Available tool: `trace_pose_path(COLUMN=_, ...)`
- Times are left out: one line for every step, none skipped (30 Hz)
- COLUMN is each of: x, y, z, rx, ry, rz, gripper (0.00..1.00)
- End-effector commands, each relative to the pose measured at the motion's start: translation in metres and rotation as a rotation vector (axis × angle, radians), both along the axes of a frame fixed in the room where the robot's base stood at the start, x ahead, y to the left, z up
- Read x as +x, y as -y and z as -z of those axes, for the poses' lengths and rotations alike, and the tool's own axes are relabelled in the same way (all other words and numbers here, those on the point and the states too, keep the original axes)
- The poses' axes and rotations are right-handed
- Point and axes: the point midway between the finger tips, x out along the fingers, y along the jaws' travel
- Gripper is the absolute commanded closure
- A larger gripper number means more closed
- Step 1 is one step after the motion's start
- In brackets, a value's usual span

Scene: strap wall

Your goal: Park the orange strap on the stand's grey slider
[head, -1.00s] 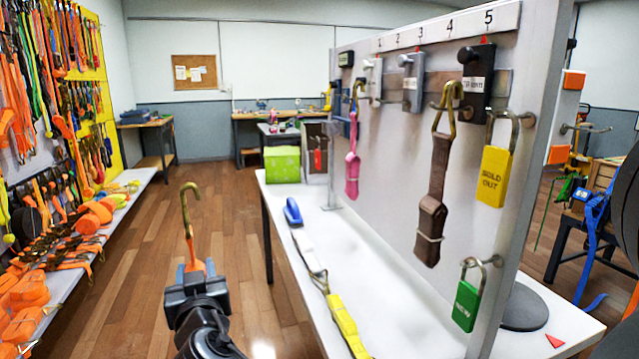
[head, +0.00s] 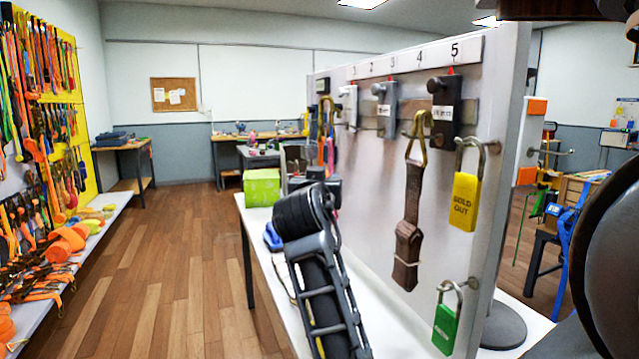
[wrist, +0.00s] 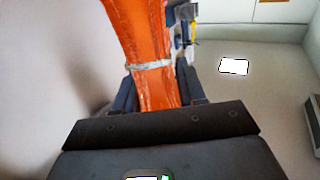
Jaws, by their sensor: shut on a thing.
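The orange strap (wrist: 138,35) is between the fingers of my gripper (wrist: 155,88) in the wrist view, with a pale band around it. My gripper is shut on it. In the head view a brass hook (head: 324,112) rises above my gripper (head: 318,183), in front of the panel's far part. My arm hides most of the gripper and strap there.
A brown strap (head: 409,225) hangs by a brass hook near the black slider. A yellow SOLD OUT padlock (head: 464,200) and a green padlock (head: 445,325) hang at the panel's near edge. A green box (head: 262,187) stands on the white table. Floor at left is clear.

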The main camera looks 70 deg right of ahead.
Motion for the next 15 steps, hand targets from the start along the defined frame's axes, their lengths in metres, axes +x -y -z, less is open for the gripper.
trace_pose_path(x=-0.002, y=0.001, z=0.0, rx=-0.001, ry=0.0, rz=0.001, gripper=0.97)
trace_pose_path(x=-0.003, y=0.002, z=0.0, rx=-0.001, ry=0.0, rz=0.001, gripper=0.97)
trace_pose_path(x=-0.004, y=0.003, z=0.0, rx=-0.002, ry=0.0, rz=0.001, gripper=0.97)
trace_pose_path(x=-0.005, y=0.004, z=0.0, rx=-0.002, ry=0.0, rz=0.001, gripper=0.97)
trace_pose_path(x=-0.006, y=0.005, z=0.0, rx=-0.002, ry=0.0, rz=0.001, gripper=0.97)
trace_pose_path(x=-0.008, y=0.006, z=0.0, rx=-0.002, ry=0.0, rz=0.001, gripper=0.97)
trace_pose_path(x=-0.009, y=0.007, z=0.0, rx=-0.001, ry=0.0, rz=0.0, gripper=0.97)
trace_pose_path(x=-0.01, y=0.008, z=0.001, rx=-0.001, ry=0.0, rz=0.0, gripper=0.97)
trace_pose_path(x=-0.012, y=0.009, z=0.001, rx=-0.001, ry=0.0, rz=0.001, gripper=0.97)
trace_pose_path(x=-0.013, y=0.011, z=0.001, rx=-0.001, ry=0.001, rz=0.001, gripper=0.97)
trace_pose_path(x=-0.015, y=0.011, z=0.001, rx=-0.002, ry=0.001, rz=0.001, gripper=0.97)
trace_pose_path(x=-0.016, y=0.013, z=0.001, rx=-0.002, ry=0.001, rz=0.001, gripper=0.97)
trace_pose_path(x=-0.017, y=0.014, z=0.001, rx=-0.002, ry=0.001, rz=0.001, gripper=0.97)
trace_pose_path(x=-0.018, y=0.015, z=0.002, rx=-0.002, ry=0.001, rz=0.0, gripper=0.97)
trace_pose_path(x=-0.02, y=0.016, z=0.002, rx=-0.002, ry=0.001, rz=0.0, gripper=0.97)
